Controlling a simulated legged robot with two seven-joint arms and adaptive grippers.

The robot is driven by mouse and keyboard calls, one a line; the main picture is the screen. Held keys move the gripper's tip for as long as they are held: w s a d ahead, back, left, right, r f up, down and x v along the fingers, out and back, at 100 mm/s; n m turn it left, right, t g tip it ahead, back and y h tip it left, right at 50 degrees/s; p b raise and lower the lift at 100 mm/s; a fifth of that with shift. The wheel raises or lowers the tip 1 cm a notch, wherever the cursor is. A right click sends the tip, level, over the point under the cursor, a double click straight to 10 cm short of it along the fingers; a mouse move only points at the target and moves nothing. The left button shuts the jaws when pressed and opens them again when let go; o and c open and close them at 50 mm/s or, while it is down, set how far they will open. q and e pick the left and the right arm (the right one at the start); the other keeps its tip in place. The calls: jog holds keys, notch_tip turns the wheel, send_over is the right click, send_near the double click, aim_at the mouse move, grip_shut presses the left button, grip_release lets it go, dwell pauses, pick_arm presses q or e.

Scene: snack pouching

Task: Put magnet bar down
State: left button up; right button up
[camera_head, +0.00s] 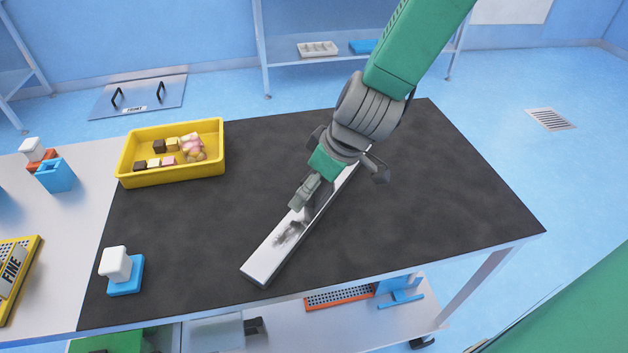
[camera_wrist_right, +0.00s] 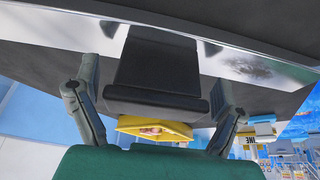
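The magnet bar (camera_head: 285,245) is a long, shiny silver bar lying diagonally on the black mat. It also shows in the right wrist view (camera_wrist_right: 255,68), running across the top. My right gripper (camera_head: 340,180) is over the bar's middle, with its fingers spread wide. In the right wrist view my right gripper (camera_wrist_right: 155,80) has a dark block, which looks like the bar's handle (camera_wrist_right: 158,62), between its fingers, with gaps at both sides. In the head view the gripper hides this part. My left gripper is not in view.
A yellow tray (camera_head: 122,172) with several small snacks stands at the mat's back left. A white block on a blue base (camera_head: 125,275) is at the front left. A blue container (camera_head: 56,176) stands on the white table at left. The mat's right side (camera_head: 450,200) is clear.

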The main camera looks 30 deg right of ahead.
jog(key=shift+d, duration=0.1)
jog(key=shift+d+r, duration=0.15)
jog(key=shift+r, duration=0.15)
jog(key=p+v, duration=0.3)
jog(key=v, duration=0.8)
jog(key=shift+s+d+r, duration=0.1)
jog(key=shift+r, duration=0.05)
